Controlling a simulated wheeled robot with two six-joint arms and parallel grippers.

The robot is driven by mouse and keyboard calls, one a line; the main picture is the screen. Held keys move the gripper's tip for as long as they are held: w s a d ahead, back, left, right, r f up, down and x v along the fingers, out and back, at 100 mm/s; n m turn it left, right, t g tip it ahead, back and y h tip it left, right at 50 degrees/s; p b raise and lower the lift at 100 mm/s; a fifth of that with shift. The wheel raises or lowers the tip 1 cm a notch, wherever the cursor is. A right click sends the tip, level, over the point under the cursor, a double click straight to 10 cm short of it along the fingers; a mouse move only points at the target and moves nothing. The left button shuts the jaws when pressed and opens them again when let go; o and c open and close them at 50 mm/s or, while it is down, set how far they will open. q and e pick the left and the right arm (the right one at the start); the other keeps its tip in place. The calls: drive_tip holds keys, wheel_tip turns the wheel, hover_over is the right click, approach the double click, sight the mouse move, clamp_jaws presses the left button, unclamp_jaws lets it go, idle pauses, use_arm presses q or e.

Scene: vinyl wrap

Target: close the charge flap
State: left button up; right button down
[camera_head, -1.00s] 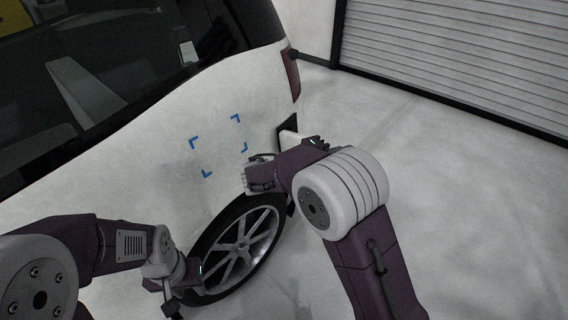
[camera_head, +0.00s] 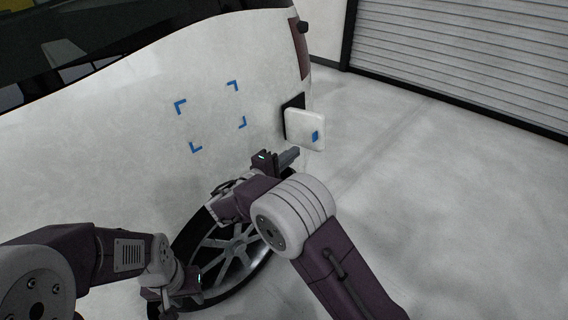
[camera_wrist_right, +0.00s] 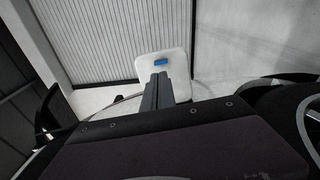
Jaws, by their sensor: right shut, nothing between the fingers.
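The charge flap (camera_head: 304,129) is a white rounded square panel with a small blue mark. It stands open, swung out from the dark charge opening (camera_head: 290,112) in the white car's side. My right gripper (camera_head: 294,154) is shut and empty, just below the flap in the head view. In the right wrist view the flap (camera_wrist_right: 162,68) is behind the closed fingers (camera_wrist_right: 158,84), which overlap its lower part; I cannot tell whether they touch it. My left gripper (camera_head: 176,297) hangs low by the wheel, and its fingers are too unclear to judge.
The white car body (camera_head: 150,110) carries several blue corner marks (camera_head: 236,86) left of the opening. The rear wheel (camera_head: 225,255) is below, behind my arms. The floor (camera_head: 430,190) on the right is clear up to the shutter door (camera_head: 470,60).

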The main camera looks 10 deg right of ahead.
sight(307, 142)
drive_tip(key=b+x, duration=0.1)
drive_tip(key=x, duration=0.6)
drive_tip(key=shift+w+d, duration=0.2)
